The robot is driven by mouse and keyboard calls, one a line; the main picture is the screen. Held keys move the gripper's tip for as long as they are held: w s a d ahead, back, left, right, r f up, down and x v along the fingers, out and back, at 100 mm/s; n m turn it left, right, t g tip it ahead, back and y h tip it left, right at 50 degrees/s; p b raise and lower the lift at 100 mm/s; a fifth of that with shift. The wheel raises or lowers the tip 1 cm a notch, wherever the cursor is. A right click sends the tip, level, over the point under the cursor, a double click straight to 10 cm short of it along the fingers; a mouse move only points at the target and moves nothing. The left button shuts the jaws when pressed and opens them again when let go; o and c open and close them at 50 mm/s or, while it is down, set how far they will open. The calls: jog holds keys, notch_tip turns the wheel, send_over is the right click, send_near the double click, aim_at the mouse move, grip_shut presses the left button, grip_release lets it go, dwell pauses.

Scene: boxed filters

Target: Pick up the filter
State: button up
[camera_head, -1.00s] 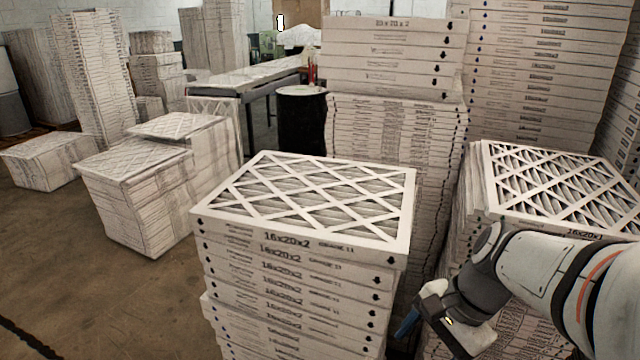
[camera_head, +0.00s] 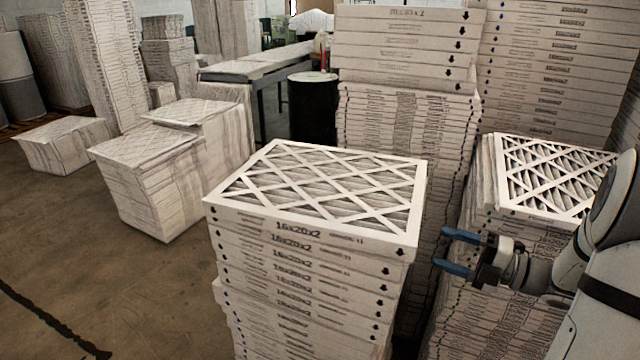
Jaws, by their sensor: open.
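A stack of boxed filters stands in the centre, with the top filter (camera_head: 320,190) lying flat and its lattice face up. Its front edge reads 16x20x2. My gripper (camera_head: 448,250) is to the right of this stack, near the level of the top filters. Its two blue fingers point left toward the stack and are spread apart with nothing between them. The fingers look apart from the stack, though the exact gap cannot be told.
Another filter stack (camera_head: 555,175) stands at the right behind my arm. A tall stack (camera_head: 405,60) rises behind the centre. A black drum (camera_head: 313,108), a long table (camera_head: 255,65) and lower stacks (camera_head: 150,180) are further back and left.

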jog(key=p+x, duration=0.1)
jog(key=x, duration=0.4)
jog(key=shift+a, duration=0.15)
jog(key=shift+s, duration=0.1)
jog(key=shift+c, duration=0.3)
jog(key=c, duration=1)
jog(key=shift+r, duration=0.1)
jog(key=shift+c, duration=1.3)
jog(key=shift+r, duration=0.1)
